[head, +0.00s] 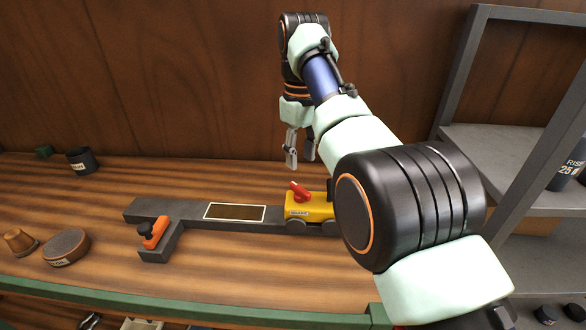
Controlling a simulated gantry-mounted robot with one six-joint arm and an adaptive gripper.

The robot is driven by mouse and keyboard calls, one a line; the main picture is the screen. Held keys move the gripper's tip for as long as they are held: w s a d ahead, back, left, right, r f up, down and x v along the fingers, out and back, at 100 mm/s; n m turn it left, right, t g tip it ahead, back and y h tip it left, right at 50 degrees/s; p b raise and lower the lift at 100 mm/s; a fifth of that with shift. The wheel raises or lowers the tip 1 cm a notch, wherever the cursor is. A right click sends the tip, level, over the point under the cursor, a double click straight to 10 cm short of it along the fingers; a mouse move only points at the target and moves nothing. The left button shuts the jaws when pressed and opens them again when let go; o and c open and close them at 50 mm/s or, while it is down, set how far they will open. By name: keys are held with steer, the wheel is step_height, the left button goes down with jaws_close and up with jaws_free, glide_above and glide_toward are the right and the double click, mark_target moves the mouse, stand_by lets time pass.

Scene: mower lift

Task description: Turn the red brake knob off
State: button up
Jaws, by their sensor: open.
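The red brake knob (300,191) is a small red lever on top of a yellow block (311,208). The block sits at the right end of a long dark grey bar (180,212) on the wooden bench. The knob's handle tilts up toward the left. My gripper (300,163) is open and empty, pointing down. In the picture it is just above the knob, and I see no contact. The exact gap in depth is hard to tell. My arm hides the area to the right of the yellow block.
An orange clamp with a black knob (153,231) sits at the bar's left end. A round brown puck (66,247), a small copper cone (20,242) and a black cup (82,160) stand at left. A grey shelf frame (460,75) rises at right. A green edge (190,309) borders the bench front.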

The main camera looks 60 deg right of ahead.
mark_target(300, 187)
steer(key=shift+s+a+f+b, duration=0.15)
steer(key=shift+a+f+b, duration=0.05)
steer(key=shift+f+b, duration=0.35)
step_height(300, 187, down, 7)
steer(key=b, duration=0.7)
steer(key=shift+a, duration=0.1)
steer(key=shift+r, duration=0.1)
steer(key=shift+c, duration=0.2)
jaws_close()
